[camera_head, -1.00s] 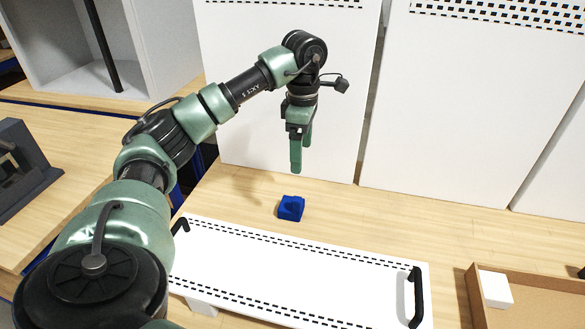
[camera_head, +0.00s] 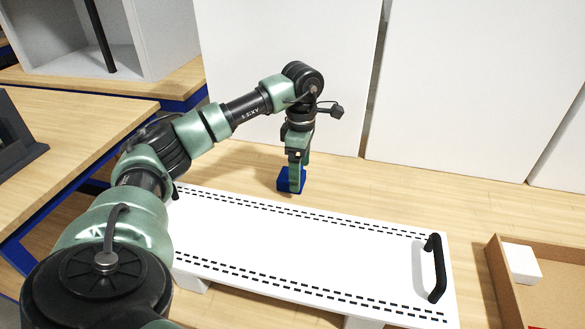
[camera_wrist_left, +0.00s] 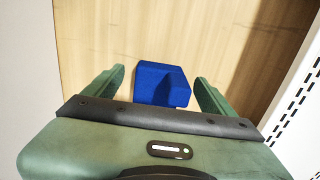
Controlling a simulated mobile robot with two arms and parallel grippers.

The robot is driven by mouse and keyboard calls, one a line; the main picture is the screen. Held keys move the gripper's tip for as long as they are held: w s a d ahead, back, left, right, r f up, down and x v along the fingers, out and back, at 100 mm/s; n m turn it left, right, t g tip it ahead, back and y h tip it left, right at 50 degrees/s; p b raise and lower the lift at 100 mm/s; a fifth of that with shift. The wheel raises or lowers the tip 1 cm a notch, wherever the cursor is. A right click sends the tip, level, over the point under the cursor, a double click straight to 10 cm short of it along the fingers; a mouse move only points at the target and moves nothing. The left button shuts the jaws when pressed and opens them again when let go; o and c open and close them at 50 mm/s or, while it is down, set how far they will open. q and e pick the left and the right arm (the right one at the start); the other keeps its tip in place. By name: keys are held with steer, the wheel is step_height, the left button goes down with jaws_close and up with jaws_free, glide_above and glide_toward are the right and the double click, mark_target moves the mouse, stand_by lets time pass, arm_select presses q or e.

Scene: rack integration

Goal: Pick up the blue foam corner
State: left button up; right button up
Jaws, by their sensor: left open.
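The blue foam corner (camera_head: 284,181) sits on the wooden table behind the white perforated panel. In the left wrist view the blue foam corner (camera_wrist_left: 160,83) lies between the two green fingers, with a gap visible on each side. My left gripper (camera_head: 298,187) points down over it, and its fingers hide part of the block in the head view. In the left wrist view my left gripper (camera_wrist_left: 160,85) is open around the block. My right gripper is not in view.
A cardboard box (camera_head: 505,290) holding a white block (camera_head: 521,263) stands at the right. Upright white panels (camera_head: 285,75) stand behind. The table right of the block is clear.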

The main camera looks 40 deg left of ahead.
arm_select(q)
steer(key=shift+f, duration=1.25)
steer(key=c, duration=1.4)
steer(key=shift+r, duration=0.15)
